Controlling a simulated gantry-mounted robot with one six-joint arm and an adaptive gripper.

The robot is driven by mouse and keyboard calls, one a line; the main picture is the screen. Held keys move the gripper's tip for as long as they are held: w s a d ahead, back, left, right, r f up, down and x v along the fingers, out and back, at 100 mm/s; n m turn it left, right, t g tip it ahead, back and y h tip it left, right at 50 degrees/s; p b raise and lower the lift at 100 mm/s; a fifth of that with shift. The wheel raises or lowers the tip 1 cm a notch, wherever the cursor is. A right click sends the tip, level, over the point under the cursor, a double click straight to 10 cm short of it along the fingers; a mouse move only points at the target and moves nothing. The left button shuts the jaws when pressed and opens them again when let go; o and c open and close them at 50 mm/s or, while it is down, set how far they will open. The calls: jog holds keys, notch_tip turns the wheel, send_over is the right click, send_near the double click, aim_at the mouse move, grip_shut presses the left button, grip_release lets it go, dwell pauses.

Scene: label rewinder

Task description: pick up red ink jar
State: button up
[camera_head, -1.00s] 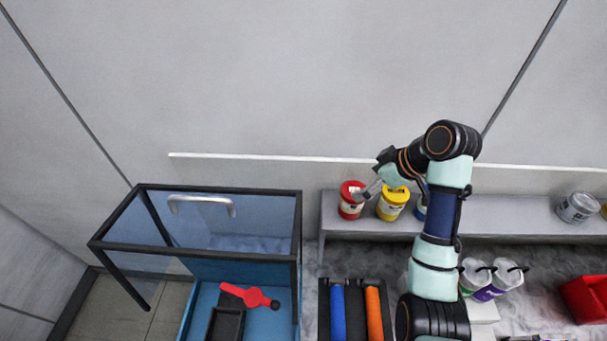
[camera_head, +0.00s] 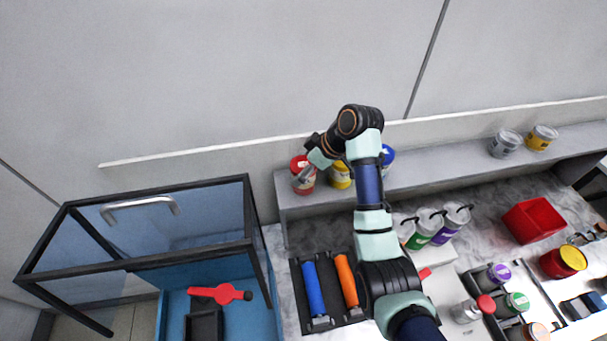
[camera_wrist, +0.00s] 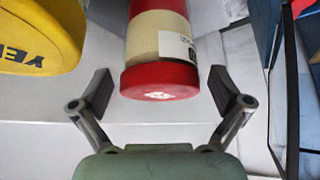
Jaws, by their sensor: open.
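The red ink jar (camera_head: 303,181) stands on the grey shelf, at its left end, in the head view. In the wrist view the red jar (camera_wrist: 158,60) has a red lid, a cream band and a white label. My gripper (camera_wrist: 160,88) is open, with one finger on each side of the jar's lid end. A gap shows between each finger and the jar, and I see no contact. In the head view my gripper (camera_head: 308,172) is at the jar and covers part of it.
A yellow jar (camera_head: 340,175) stands close to the right of the red one; it also shows in the wrist view (camera_wrist: 40,35). A blue jar (camera_head: 388,155) is further right. A glass-lidded blue box (camera_head: 150,240) lies front left, and the wall is behind.

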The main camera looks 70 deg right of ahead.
jog(key=c, duration=1.5)
notch_tip(320, 180, up, 10)
jog(key=shift+f, duration=0.25)
jog(key=shift+c, duration=0.2)
jog(key=shift+r, duration=0.35)
